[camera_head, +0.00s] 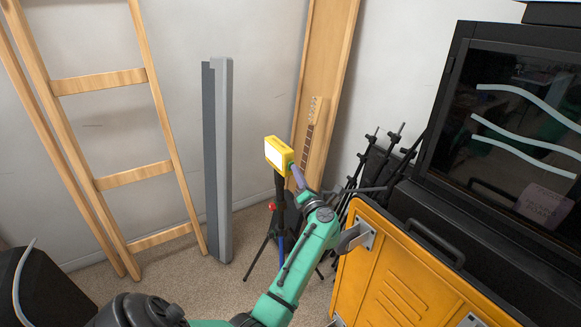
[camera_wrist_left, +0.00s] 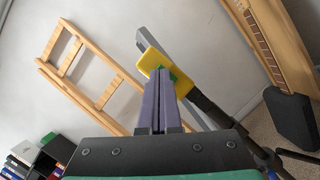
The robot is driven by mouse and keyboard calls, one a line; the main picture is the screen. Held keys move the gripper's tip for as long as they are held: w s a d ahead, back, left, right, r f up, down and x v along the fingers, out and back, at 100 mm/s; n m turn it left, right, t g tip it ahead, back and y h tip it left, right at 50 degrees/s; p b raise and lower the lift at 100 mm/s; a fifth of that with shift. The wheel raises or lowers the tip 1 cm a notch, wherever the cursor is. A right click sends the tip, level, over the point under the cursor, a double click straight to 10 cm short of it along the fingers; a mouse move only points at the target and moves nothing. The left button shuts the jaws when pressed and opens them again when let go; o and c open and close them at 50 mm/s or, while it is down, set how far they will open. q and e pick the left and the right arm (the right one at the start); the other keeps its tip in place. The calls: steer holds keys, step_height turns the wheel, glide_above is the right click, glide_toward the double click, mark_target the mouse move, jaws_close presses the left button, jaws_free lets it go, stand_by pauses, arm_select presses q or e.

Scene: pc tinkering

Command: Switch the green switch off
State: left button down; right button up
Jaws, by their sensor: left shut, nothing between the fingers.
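A yellow box (camera_head: 279,154) with a pale front panel stands on top of a dark stand in the middle of the head view. In the left wrist view the yellow box (camera_wrist_left: 150,60) is just beyond the fingertips. A green switch (camera_wrist_left: 177,73) shows on its side, partly hidden behind the fingers. My left gripper (camera_head: 294,170) is shut and empty, its purple fingers pointing at the box's right side. In the left wrist view the closed fingertips (camera_wrist_left: 161,76) are at or very near the switch; I cannot tell if they touch. The switch's position is unclear. My right gripper is not in view.
An orange panel (camera_head: 390,275) and a black cabinet with a dark glass front (camera_head: 510,120) stand at the right. Several black stands (camera_head: 375,165) are behind my arm. A wooden ladder (camera_head: 115,180) and a grey post (camera_head: 218,160) lean at the left wall.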

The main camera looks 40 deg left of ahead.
arm_select(q)
steer(key=shift+w+a+b, duration=0.2)
steer(key=shift+a, duration=0.45)
steer(key=shift+w+a+b, duration=0.15)
steer(key=shift+a+b, duration=0.05)
steer(key=shift+a, duration=0.45)
stand_by(0.4)
steer(key=shift+r, duration=0.1)
steer(key=d, duration=0.2)
steer(key=s+d+p, duration=0.1)
steer(key=d, duration=0.2)
steer(key=shift+s+d, duration=0.3)
steer(key=shift+f, duration=0.2)
